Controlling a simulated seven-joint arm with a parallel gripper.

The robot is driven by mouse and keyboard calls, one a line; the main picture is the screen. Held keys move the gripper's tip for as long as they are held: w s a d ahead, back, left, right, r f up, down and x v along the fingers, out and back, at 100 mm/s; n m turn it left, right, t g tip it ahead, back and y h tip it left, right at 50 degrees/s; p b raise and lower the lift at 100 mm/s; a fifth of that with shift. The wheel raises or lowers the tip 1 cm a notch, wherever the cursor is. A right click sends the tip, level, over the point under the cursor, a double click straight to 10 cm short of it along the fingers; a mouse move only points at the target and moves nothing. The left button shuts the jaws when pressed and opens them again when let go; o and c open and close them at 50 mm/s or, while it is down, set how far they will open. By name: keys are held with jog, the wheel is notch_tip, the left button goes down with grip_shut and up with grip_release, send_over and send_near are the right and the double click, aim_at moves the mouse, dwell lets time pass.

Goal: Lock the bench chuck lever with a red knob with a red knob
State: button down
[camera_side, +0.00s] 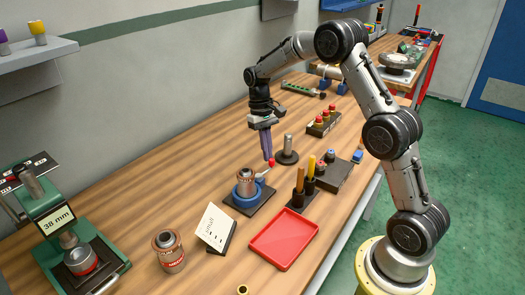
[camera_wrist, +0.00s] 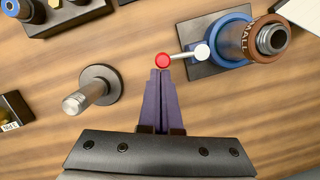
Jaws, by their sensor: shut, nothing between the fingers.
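The bench chuck is a blue ring (camera_side: 259,196) on a dark base plate, and it also shows in the wrist view (camera_wrist: 213,42). A brown and grey metal piece (camera_wrist: 262,38) with pale lettering sits in it. The chuck's lever is a pale rod (camera_wrist: 183,55) that reaches left in the wrist view to a red knob (camera_wrist: 162,60); the knob also shows in the side view (camera_side: 271,161). My gripper (camera_wrist: 160,72) has its purple fingers shut and empty, pointing down. Its tips (camera_side: 267,158) are right beside the knob; I cannot tell whether they touch it.
A metal post on a round black base (camera_side: 287,156) stands close behind the gripper. A green press (camera_side: 75,250) stands at left.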

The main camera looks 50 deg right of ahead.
jog(key=s+m, duration=0.2)
jog(key=m, duration=0.1)
jog(key=shift+d+y, duration=0.1)
jog(key=shift+y, duration=0.3)
jog(key=m, duration=0.1)
jog(key=s+m, duration=0.1)
jog(key=s+m+t, duration=0.1)
jog(key=shift+a+m+y, duration=0.25)
jog(key=shift+m+y, duration=0.05)
jog(key=shift+m, duration=0.1)
jog(key=m, duration=0.1)
jog(key=s+m, duration=0.1)
jog(key=shift+s+a+m+t, duration=0.25)
jog(key=shift+a+m+t, duration=0.05)
jog(key=shift+a+m, duration=0.1)
jog(key=m, duration=0.1)
jog(key=s+a+m, duration=0.1)
jog(key=shift+s+m+t, duration=0.1)
jog(key=shift+m+t, duration=0.3)
jog(key=shift+s+a, duration=0.2)
jog(key=shift+a, duration=0.2)
